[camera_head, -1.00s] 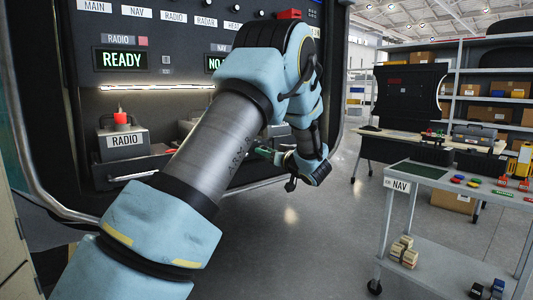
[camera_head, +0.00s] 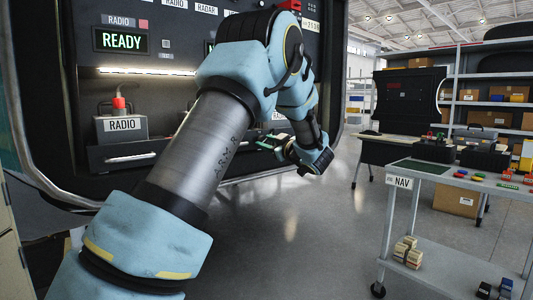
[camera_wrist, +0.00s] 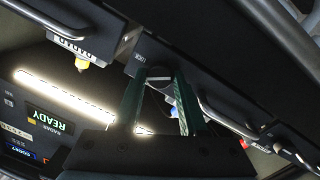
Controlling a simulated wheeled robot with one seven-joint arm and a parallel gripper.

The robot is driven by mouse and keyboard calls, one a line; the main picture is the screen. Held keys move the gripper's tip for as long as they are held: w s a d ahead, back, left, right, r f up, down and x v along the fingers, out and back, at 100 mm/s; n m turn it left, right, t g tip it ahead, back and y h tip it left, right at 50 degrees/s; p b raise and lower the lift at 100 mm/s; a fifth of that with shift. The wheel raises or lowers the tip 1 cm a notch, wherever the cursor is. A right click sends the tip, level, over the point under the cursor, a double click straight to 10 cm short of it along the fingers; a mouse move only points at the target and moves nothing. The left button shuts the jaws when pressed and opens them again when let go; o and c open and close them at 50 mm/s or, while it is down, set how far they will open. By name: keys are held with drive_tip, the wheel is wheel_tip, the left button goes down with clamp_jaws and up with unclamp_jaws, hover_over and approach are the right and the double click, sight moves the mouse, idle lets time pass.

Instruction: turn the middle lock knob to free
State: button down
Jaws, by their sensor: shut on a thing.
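The middle lock knob (camera_wrist: 158,73) is a dark round knob with a white mark, set in the drawer front beside a "LOCK" label (camera_wrist: 138,57) in the wrist view. The white mark runs roughly across the picture. My gripper (camera_wrist: 160,78) has its two green fingers on either side of the knob and is shut on it. In the head view my gripper (camera_head: 270,143) is at the panel's lower drawer row, right of my arm. The knob cannot be made out there, and my arm hides the middle of the panel.
The RADIO unit (camera_head: 121,126) with a red top sits in the left bay, above a drawer with a handle (camera_head: 130,158). The READY display (camera_head: 121,40) is lit green. A NAV cart (camera_head: 399,182) stands at right. Floor between panel and cart is clear.

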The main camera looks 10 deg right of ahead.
drive_tip(key=shift+f+n+y+b, duration=0.1)
drive_tip(key=shift+n+y+b, duration=0.25)
drive_tip(key=shift+n+b, duration=2.7)
drive_tip(key=shift+f+n+y+b, duration=0.1)
drive_tip(key=shift+n+y+b, duration=0.25)
drive_tip(key=shift+n+b, duration=2.7)
drive_tip(key=shift+r, duration=0.1)
drive_tip(key=shift+c, duration=2.2)
unclamp_jaws()
drive_tip(key=shift+d, duration=0.1)
drive_tip(key=r+v, duration=0.1)
drive_tip(key=v, duration=0.9)
drive_tip(key=shift+s+d+f, duration=0.2)
drive_tip(key=shift+s+f, duration=0.15)
drive_tip(key=shift+f, duration=0.1)
